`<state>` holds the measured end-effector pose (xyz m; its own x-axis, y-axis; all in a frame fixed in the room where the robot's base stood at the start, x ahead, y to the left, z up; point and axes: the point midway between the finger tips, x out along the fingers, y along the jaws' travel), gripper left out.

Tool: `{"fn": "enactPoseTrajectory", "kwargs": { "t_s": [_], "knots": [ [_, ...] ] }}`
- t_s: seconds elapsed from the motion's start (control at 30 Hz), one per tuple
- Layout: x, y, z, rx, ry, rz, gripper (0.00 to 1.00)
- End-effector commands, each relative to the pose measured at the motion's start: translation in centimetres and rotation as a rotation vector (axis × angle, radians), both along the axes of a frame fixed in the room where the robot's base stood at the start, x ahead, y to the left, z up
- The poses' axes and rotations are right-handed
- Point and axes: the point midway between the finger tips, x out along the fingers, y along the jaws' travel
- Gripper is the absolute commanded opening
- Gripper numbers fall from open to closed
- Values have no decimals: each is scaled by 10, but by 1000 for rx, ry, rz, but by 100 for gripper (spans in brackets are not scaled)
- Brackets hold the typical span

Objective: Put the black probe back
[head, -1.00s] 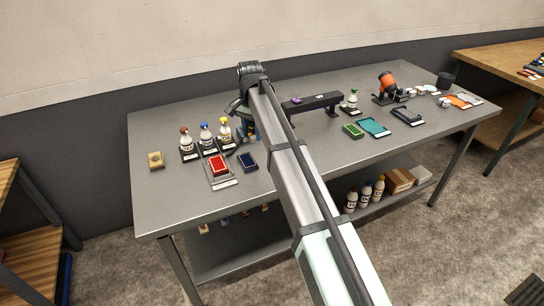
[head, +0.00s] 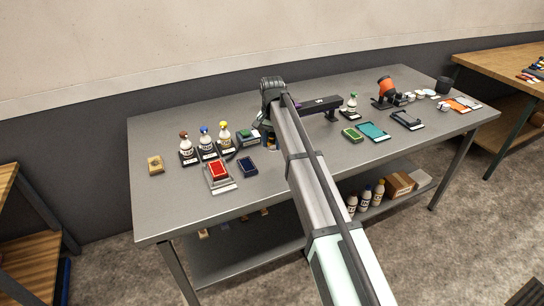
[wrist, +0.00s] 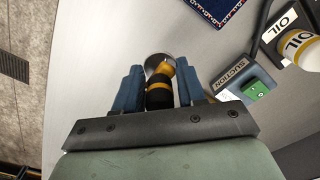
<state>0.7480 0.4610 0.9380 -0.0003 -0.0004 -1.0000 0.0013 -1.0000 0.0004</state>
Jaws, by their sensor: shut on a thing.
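In the wrist view my gripper (wrist: 158,74) has its two blue fingers on either side of a black probe (wrist: 158,97) with yellow-orange bands. It is shut on this probe. A round metal-coloured disc shows at the probe's far end, over the grey table top. In the head view my gripper (head: 269,142) is low over the table, right of the suction block (head: 248,138), and my arm hides much of it. A dark raised bar (head: 320,106) on legs with a purple item on it stands to the right, partly behind my arm.
The suction block with a green patch (wrist: 257,91) and a yellow-capped oil bottle (wrist: 299,45) are close on the right in the wrist view. A red pad (head: 218,170) and a dark blue pad (head: 248,166) lie front left. The table front (head: 250,197) is clear.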

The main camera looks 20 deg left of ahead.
Motion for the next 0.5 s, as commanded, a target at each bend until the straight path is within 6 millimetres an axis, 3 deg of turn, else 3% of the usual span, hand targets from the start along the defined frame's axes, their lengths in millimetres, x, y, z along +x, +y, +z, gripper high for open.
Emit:
{"fn": "enactPoseTrajectory", "kwargs": {
  "t_s": [0.1,0.5],
  "knots": [
    [-1,0,-18,0,0,-1,4],
    [-1,0,-56,0,1,-1,4]
  ]
}}
